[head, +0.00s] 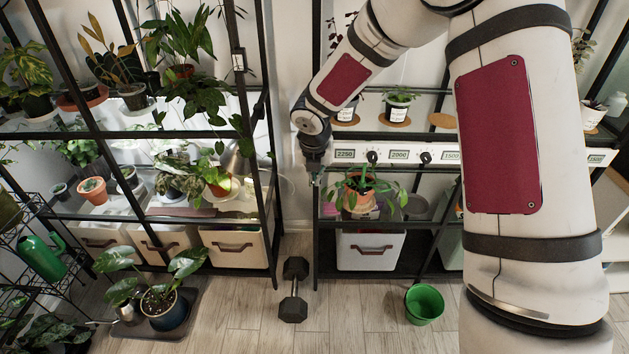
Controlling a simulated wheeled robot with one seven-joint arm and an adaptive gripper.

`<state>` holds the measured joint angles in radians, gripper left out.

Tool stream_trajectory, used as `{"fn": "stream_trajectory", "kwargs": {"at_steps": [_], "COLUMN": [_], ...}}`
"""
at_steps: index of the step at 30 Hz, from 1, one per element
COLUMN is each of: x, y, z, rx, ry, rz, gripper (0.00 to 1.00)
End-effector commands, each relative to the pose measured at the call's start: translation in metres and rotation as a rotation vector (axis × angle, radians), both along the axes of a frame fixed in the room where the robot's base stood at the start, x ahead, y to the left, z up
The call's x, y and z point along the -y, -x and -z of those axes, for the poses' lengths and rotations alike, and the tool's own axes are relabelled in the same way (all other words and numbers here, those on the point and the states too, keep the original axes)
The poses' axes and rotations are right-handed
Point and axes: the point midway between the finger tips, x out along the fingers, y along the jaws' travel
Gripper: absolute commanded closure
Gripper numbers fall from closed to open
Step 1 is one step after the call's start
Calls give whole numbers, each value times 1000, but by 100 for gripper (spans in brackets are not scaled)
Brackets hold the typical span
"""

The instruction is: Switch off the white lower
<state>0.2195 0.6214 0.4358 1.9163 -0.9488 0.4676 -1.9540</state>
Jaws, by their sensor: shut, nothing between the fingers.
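My gripper (315,178) hangs fingers down at the left end of a white strip (400,155), in front of the right shelf's left post. Its fingers are small here and look closed and empty. The strip carries labels reading 2250, 2000 and 1500, with a dark knob (372,157) and another dark knob (425,158). A small dark box with a white face (238,61) is fixed to the left shelf's post, left of and above my gripper. Which part is the white lower switch, and its setting, I cannot tell. The left shelf's lower tiers look brightly lit.
A leafy plant in a terracotta pot (361,196) stands just right of and below my gripper. A black dumbbell (294,290), a green bucket (424,304) and a potted plant on a dark tray (178,324) are on the floor. Open floor lies between dumbbell and bucket.

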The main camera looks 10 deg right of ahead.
Motion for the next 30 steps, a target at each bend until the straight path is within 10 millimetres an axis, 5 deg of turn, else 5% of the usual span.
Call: {"fn": "stream_trajectory", "kwargs": {"at_steps": [14,30], "x": [0,9], "y": [-3,-36], "z": [9,100], "rx": [-2,-3], "ry": [1,0], "rz": [-3,-3], "gripper": [100,100]}}
